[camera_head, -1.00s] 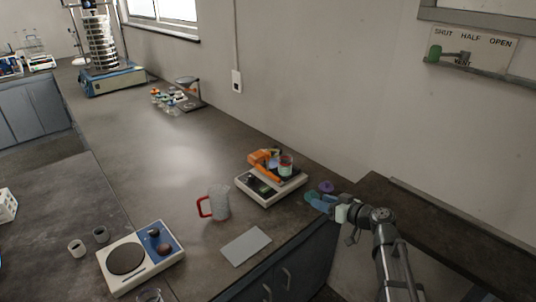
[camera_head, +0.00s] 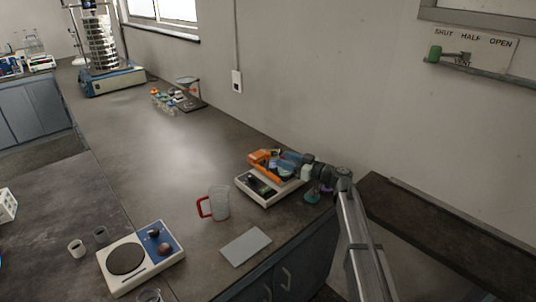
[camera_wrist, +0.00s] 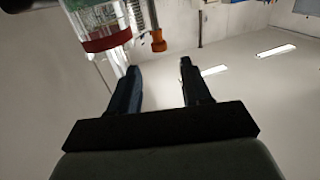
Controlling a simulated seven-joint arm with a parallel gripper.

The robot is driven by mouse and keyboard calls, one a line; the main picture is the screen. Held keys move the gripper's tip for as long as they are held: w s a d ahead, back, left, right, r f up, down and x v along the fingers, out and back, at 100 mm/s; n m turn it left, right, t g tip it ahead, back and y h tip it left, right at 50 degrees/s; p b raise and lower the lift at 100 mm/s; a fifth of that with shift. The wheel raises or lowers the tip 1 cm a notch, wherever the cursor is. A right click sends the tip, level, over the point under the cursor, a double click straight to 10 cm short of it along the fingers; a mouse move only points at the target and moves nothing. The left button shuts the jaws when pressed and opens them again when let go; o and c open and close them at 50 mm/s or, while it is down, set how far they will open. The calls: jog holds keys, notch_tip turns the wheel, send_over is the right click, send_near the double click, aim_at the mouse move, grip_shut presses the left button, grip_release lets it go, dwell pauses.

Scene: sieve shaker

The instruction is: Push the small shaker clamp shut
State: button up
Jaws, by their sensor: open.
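The small shaker (camera_head: 252,190) is a white-bodied unit with a dark panel near the counter's right end. Its orange clamp part (camera_head: 262,158) shows on top, left of my gripper (camera_head: 283,163), which reaches in from the right and hides much of the shaker's top. In the wrist view my gripper (camera_wrist: 160,68) has its two dark fingers apart with nothing between them. A clear vessel with a red band (camera_wrist: 105,38) is at the upper left there, and an orange knob-ended part (camera_wrist: 158,42) stands beyond the fingertips. I cannot tell whether the fingers touch the clamp.
A jug with a red handle (camera_head: 220,203) stands left of the shaker, and a grey flat plate (camera_head: 245,246) lies in front. A hotplate (camera_head: 127,259) is at the lower left. The wall is close behind.

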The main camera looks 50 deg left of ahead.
aim_at(268, 153)
jog(key=x, duration=0.8)
jog(key=shift+s+a, duration=0.1)
jog(key=shift+a, duration=0.1)
jog(key=shift+c, duration=0.3)
grip_shut()
